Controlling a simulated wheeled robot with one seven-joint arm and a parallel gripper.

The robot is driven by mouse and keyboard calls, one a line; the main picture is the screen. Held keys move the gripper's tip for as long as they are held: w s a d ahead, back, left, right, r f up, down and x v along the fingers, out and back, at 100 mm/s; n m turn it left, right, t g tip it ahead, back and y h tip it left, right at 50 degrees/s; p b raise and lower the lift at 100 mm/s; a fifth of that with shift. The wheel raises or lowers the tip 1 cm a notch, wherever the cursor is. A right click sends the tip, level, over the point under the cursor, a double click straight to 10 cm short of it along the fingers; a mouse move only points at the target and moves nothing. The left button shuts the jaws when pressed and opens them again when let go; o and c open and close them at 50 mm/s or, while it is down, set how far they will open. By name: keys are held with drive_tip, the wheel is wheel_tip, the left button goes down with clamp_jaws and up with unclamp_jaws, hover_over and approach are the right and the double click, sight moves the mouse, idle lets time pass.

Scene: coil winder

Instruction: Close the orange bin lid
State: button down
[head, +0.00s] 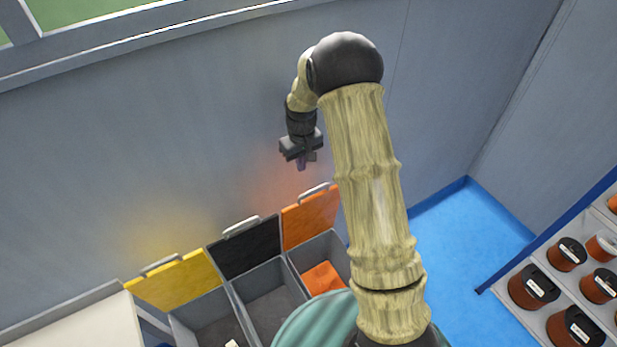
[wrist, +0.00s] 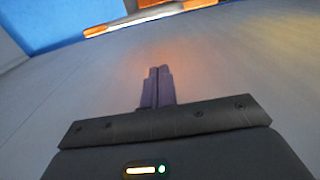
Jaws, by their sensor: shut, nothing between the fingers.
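The orange lid (head: 311,217) stands raised against the grey wall, at the back of the rightmost bin. A pale handle bar (head: 314,190) runs along its top edge. The open bin (head: 326,277) below it has something orange inside. My gripper (head: 301,165) is shut and empty, above the lid and close to the wall, apart from the handle. In the wrist view the shut dark fingers (wrist: 157,72) point toward the orange lid edge and its pale handle (wrist: 160,14) at the top. My arm hides the right side of the bin.
A black lid (head: 246,247) and a yellow lid (head: 172,281) also stand open over bins to the left. A white surface (head: 85,325) lies at lower left. A shelf with several spools (head: 566,254) stands at right. Blue floor (head: 470,235) is clear between.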

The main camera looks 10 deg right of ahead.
drive_tip(key=s+f+p, duration=0.1)
drive_tip(key=f, duration=0.1)
drive_tip(key=s+d+f+p, duration=0.1)
drive_tip(key=s+f, duration=0.1)
drive_tip(key=shift+s+d+p, duration=0.1)
drive_tip(key=shift+s+p, duration=0.2)
drive_tip(key=shift+d+f, duration=0.1)
